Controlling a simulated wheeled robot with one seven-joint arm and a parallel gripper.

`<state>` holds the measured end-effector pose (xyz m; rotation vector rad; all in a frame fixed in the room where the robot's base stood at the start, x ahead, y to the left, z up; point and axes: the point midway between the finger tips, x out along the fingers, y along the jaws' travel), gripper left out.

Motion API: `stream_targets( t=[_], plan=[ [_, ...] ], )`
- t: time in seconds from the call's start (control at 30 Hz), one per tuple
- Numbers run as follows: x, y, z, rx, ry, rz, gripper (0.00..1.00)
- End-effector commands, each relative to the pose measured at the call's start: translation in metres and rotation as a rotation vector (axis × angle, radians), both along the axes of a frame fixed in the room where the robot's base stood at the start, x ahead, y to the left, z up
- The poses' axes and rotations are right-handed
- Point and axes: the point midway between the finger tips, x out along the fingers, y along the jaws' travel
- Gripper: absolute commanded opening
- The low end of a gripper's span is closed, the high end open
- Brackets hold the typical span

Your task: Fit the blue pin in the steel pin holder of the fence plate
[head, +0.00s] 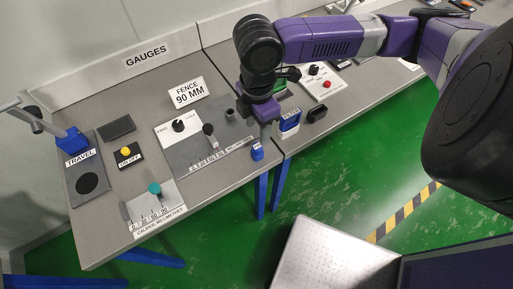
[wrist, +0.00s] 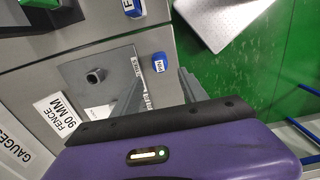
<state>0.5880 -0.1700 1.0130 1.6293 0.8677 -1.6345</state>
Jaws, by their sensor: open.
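The blue pin (head: 257,153), a small blue block with a white label, sits near the front right corner of the grey fence plate (head: 182,157). It also shows in the wrist view (wrist: 159,62). The pin holder looks like the small grey socket (head: 230,114) at the plate's back right; the wrist view shows its square collar and dark opening (wrist: 95,75). My gripper (head: 264,136) points down just above and behind the pin, open and empty. In the wrist view its fingers (wrist: 160,80) stand either side of the line to the pin. Their height above it is unclear.
A black-topped handle (head: 209,130) stands on the fence plate near its scale. A blue-and-white block (head: 289,122) and a black block (head: 317,114) stand to the right. The white FENCE 90 MM sign (head: 189,92) is behind. The table's front edge lies close to the pin.

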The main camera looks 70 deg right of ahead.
Motion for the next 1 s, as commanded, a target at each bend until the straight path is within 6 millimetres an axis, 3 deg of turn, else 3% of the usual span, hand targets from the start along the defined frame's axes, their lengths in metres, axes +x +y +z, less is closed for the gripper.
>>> stream_targets(
  t=[0.27,0.8,1.0],
  plan=[
    [0.0,0.0,-0.009,0.001,-0.002,0.0,0.51],
    [0.0,0.0,-0.075,0.002,-0.003,-0.001,0.51],
    [0.001,0.0,-0.089,0.002,-0.003,0.0,0.51]
  ],
)
